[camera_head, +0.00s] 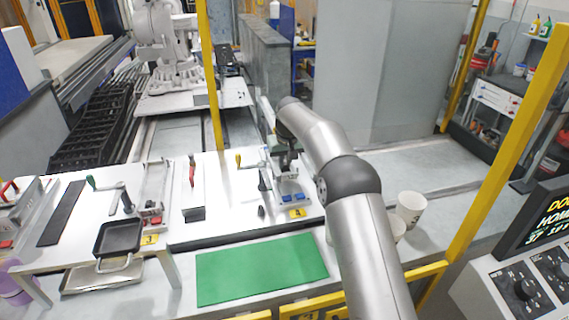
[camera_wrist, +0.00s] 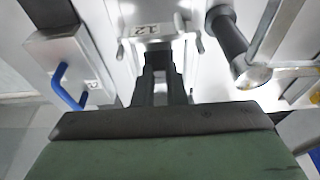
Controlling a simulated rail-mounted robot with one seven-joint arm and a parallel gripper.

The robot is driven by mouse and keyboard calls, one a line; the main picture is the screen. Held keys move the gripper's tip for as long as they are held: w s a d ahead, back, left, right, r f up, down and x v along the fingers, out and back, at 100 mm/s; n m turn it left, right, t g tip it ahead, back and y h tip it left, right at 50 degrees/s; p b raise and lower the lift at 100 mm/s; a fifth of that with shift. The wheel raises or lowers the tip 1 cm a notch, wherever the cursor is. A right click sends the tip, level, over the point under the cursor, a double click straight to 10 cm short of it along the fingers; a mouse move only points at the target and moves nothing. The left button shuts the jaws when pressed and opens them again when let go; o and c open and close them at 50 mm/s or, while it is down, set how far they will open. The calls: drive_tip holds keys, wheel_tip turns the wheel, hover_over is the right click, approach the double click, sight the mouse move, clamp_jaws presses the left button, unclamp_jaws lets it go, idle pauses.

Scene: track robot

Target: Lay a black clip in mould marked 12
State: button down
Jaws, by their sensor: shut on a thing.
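In the wrist view, the mould marked 12 (camera_wrist: 150,28) is a pale metal block at the top centre, with its number plate facing me. My gripper (camera_wrist: 162,62) points at it, its dark fingers close together just in front of the plate. The fingers are shut on a small dark thing, which I take as the black clip; its outline cannot be told apart from the fingers. In the head view my gripper (camera_head: 286,163) is over the right part of the white table, above a metal fixture. The mould's number cannot be read there.
In the wrist view, a block with a blue handle (camera_wrist: 68,88) stands left and a black cylindrical handle (camera_wrist: 228,35) right. In the head view, a green mat (camera_head: 262,270) lies clear in front, white cups (camera_head: 411,207) stand right, and a black pan (camera_head: 118,237) sits left.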

drive_tip(key=shift+f, duration=0.8)
drive_tip(key=shift+f, duration=0.2)
drive_tip(key=c, duration=1.8)
unclamp_jaws()
drive_tip(key=shift+o, duration=0.2)
drive_tip(key=shift+a+r, duration=0.1)
drive_tip(key=shift+r, duration=0.2)
drive_tip(key=b+v, duration=0.2)
drive_tip(key=v, duration=1)
drive_tip(key=shift+s, duration=0.15)
